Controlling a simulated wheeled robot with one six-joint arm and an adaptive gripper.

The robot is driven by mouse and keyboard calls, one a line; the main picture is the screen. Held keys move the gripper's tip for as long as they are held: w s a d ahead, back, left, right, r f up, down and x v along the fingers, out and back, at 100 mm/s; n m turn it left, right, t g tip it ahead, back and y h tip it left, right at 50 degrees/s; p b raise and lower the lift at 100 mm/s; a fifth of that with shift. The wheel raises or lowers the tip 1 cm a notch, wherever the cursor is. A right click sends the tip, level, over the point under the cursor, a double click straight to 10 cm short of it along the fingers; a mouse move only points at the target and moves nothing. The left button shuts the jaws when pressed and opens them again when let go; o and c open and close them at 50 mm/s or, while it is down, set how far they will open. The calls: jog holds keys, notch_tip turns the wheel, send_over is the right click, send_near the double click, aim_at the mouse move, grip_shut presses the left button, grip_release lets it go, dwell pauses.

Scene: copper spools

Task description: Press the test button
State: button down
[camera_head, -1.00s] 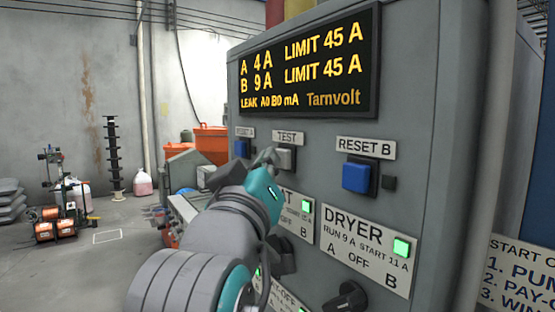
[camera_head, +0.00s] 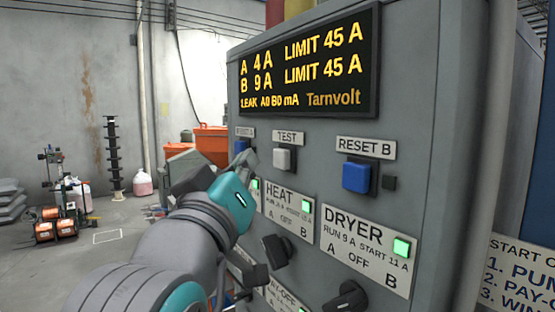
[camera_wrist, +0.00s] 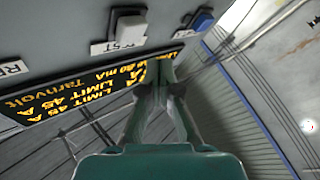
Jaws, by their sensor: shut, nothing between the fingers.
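The grey-white test button (camera_head: 283,158) sits on the grey cabinet front under a TEST label (camera_head: 288,137), in full view. It also shows near the top of the wrist view (camera_wrist: 129,29). My gripper (camera_head: 244,160) is shut and empty, left of the test button and apart from it. Its tip overlaps the lower edge of the blue reset A button (camera_head: 241,146) in the head view; I cannot tell if they touch. In the wrist view, the fingertips (camera_wrist: 160,70) meet below the test button in the picture.
The display (camera_head: 310,63) reads A 4 A, B 9 A, leak A0 B0 mA. A blue reset B button (camera_head: 356,177) is to the right. Below are the heat knob (camera_head: 279,252) and dryer knob (camera_head: 348,298). Orange bins (camera_head: 210,142) and copper spools (camera_head: 66,225) stand on the floor left.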

jog(key=shift+s+a, duration=0.45)
jog(key=shift+a, duration=0.2)
jog(key=shift+s+a, duration=0.4)
jog(key=shift+a, duration=0.2)
